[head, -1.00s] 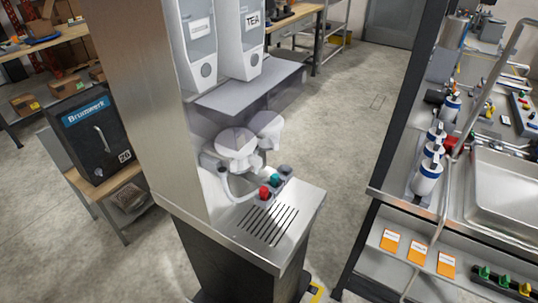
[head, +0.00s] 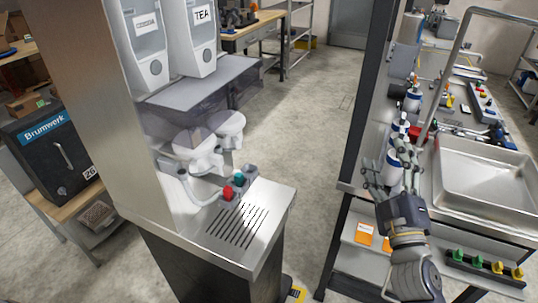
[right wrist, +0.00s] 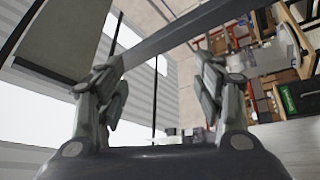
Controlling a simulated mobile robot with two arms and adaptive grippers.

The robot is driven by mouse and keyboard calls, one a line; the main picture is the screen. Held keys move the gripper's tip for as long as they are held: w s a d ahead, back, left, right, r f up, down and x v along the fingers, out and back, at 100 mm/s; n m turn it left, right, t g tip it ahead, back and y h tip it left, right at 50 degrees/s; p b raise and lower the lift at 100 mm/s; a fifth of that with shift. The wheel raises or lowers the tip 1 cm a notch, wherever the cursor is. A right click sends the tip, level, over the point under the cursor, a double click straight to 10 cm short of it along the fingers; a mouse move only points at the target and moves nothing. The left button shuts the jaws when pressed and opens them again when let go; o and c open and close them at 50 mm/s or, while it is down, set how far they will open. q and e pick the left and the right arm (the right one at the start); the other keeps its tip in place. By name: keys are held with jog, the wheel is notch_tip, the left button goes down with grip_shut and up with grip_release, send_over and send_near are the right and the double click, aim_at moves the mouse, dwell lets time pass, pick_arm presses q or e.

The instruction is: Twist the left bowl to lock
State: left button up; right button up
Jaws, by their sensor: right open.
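My left gripper is not in view.
A red knob (head: 228,193) and a teal knob (head: 239,179) are in front of the bowls, above a slotted drip tray (head: 238,225). A sink (head: 487,182) and blue-white bottles are on the right bench. Open floor (head: 305,130) lies between.

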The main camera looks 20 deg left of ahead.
aim_at(220, 156)
jog(key=s+a+r+n+g+y, duration=0.5)
jog(key=a+r+n+y, duration=0.2)
jog(key=n, duration=0.3)
jog(key=s+a+r+n+g+y, duration=0.4)
jog(key=a+r+n+g+y, duration=0.2)
jog(key=r+n+y, duration=0.3)
jog(key=s+a+f+n+g+h, duration=0.45)
jog(key=s+a+n+g, duration=0.45)
jog(key=n, duration=0.6)
jog(key=w+a+f+n+h+p, duration=0.1)
jog(key=a+f+h, duration=0.1)
jog(key=w+a+f+n+h, duration=0.1)
jog(key=a+f+h, duration=0.1)
jog(key=a+f, duration=0.1)
jog(key=w+a+f+h+p, duration=0.1)
jog(key=a+f+h, duration=0.1)
jog(key=a, duration=0.1)
jog(key=shift+w+f+n+p, duration=0.2)
jog(key=shift+w+n+p, duration=0.15)
jog(key=shift+n, duration=0.05)
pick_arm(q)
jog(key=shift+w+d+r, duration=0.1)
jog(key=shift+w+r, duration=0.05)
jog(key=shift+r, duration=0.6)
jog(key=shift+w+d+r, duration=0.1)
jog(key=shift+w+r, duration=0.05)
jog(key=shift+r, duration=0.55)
pick_arm(e)
jog(key=shift+a+f, duration=0.4)
jog(key=shift+a, duration=0.1)
